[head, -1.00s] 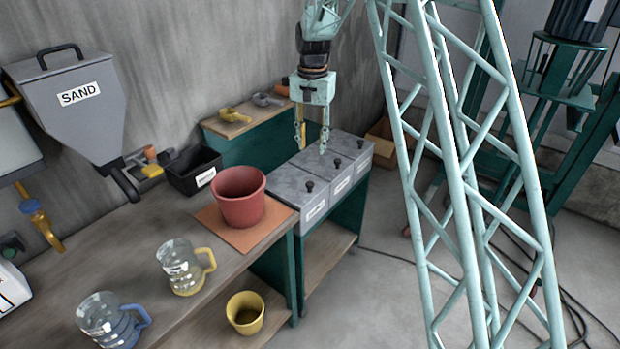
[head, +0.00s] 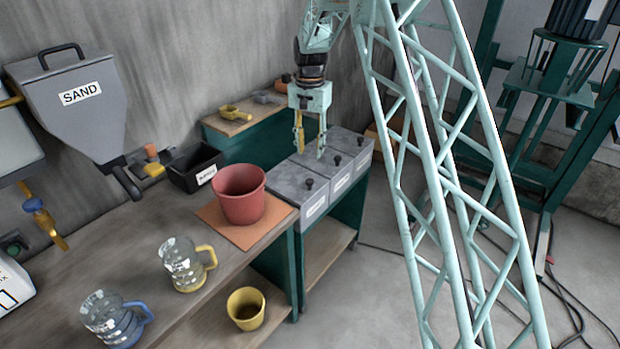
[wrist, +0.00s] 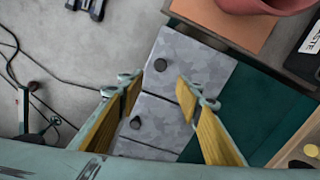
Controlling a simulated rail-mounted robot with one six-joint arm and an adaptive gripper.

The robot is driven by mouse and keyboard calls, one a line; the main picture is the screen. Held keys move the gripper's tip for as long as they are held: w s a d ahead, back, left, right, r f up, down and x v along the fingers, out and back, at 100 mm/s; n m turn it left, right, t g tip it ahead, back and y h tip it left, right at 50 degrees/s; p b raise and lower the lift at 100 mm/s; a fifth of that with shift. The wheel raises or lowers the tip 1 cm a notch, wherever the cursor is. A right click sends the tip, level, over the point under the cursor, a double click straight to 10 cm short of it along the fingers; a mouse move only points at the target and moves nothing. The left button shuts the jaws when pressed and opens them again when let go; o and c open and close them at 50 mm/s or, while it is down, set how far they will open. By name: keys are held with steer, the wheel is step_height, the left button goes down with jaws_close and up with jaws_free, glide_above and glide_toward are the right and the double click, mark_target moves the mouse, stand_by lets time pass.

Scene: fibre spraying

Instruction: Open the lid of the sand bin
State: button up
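Three grey speckled bins stand in a row on a green stand, each lid with a dark knob. The near bin lid (head: 288,178) shows in the wrist view (wrist: 192,55), its knob (wrist: 160,65) lying beyond and between the fingertips. The middle bin knob (head: 337,160) also shows in the wrist view (wrist: 135,123). The far bin (head: 352,141) is at the back. All lids look closed. The bin labels are too small to read. My gripper (head: 310,152) is open and empty, pointing down above the bins; it also shows in the wrist view (wrist: 158,88).
A grey hopper marked SAND (head: 72,98) hangs on the left wall. A red pot (head: 240,194) sits on an orange mat (head: 212,222) beside the bins. The bench holds glass jugs (head: 180,265) and a black box (head: 190,168).

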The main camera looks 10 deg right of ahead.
mark_target(310, 180)
steer(key=shift+f, duration=6.85)
steer(key=shift+c, duration=0.7)
jaws_close()
